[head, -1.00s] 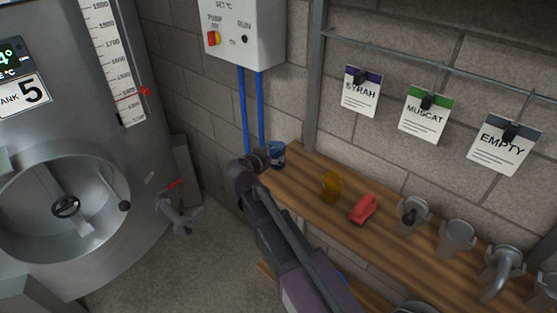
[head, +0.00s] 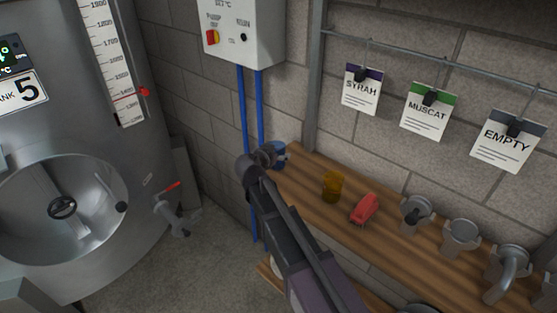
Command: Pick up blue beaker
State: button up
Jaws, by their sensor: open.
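The blue beaker (head: 279,154) stands at the far left end of the wooden shelf, close to the wall post. Its left and lower part is hidden behind the end of my arm. My gripper (head: 268,155) is at the beaker, overlapping it in the head view. The gripper is open. Its fingers are small and dark here, and I cannot tell whether the beaker is between them.
A steel tank (head: 70,150) is at left. Blue pipes (head: 259,105) run down the wall behind the gripper.

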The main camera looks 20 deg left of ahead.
jog(key=c, duration=1)
jog(key=shift+o, duration=0.2)
jog(key=shift+r, duration=0.1)
notch_tip(320, 180, up, 3)
jog(key=p, duration=0.2)
jog(key=shift+f+p, duration=0.2)
jog(key=shift+p, duration=0.2)
jog(key=shift+s+d+r+p, duration=0.15)
jog(key=shift+s+r+p, duration=0.35)
jog(key=shift+r+p, duration=0.05)
jog(key=s+d+r+p, duration=0.1)
jog(key=s+d, duration=0.1)
jog(key=s, duration=1.3)
